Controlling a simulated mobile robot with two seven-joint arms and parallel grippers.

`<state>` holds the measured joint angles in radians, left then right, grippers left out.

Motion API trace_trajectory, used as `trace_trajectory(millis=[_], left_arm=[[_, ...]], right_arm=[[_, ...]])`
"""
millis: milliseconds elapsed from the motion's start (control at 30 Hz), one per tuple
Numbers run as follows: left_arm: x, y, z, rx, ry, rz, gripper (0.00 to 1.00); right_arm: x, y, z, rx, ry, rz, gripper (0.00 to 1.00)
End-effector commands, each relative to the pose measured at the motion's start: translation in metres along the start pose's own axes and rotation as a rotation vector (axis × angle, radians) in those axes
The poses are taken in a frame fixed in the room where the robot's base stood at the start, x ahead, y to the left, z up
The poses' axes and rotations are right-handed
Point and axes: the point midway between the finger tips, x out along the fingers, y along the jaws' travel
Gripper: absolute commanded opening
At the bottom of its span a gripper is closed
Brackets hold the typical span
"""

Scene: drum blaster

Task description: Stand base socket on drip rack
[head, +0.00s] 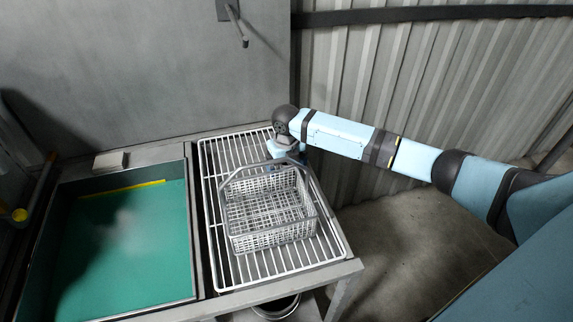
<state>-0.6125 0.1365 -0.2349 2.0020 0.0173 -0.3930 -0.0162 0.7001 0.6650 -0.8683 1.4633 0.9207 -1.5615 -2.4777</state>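The drip rack (212,160) is a white wire grid on the counter, right of the tank. A grey mesh basket (272,239) with a raised handle is over the rack and appears upright; whether its bottom touches the wires is hard to tell. I cannot make out a separate part that is clearly the base socket. My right gripper (285,160) points down at the back of the basket, by its handle. Its fingers are small and partly hidden, so I cannot tell whether they grip the handle. My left gripper is not in view.
A tank of green liquid (130,245) with a yellow strip (122,188) lies left of the rack. A small pale block (110,160) sits on its back ledge. A round metal vessel (275,307) is below the counter. A corrugated wall stands behind my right arm.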

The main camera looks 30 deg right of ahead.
Motion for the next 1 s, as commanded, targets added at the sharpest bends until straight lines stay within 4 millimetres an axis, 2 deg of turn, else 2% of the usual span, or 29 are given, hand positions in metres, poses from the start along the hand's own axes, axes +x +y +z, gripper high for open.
trace_trajectory(millis=[167,500,700,833,1000], left_arm=[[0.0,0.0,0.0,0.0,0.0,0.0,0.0],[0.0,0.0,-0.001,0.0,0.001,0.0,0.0],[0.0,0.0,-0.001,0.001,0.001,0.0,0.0],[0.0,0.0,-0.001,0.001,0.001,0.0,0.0],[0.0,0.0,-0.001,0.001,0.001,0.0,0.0]], right_arm=[[-0.011,0.0,0.001,0.0,-0.001,0.0,0.93],[-0.081,0.0,0.001,-0.001,-0.003,0.001,0.93],[-0.112,0.0,0.001,0.001,-0.001,0.0,0.93],[-0.121,0.0,0.001,0.001,-0.001,0.0,0.93],[-0.124,0.0,0.0,0.0,0.001,0.0,0.93]])
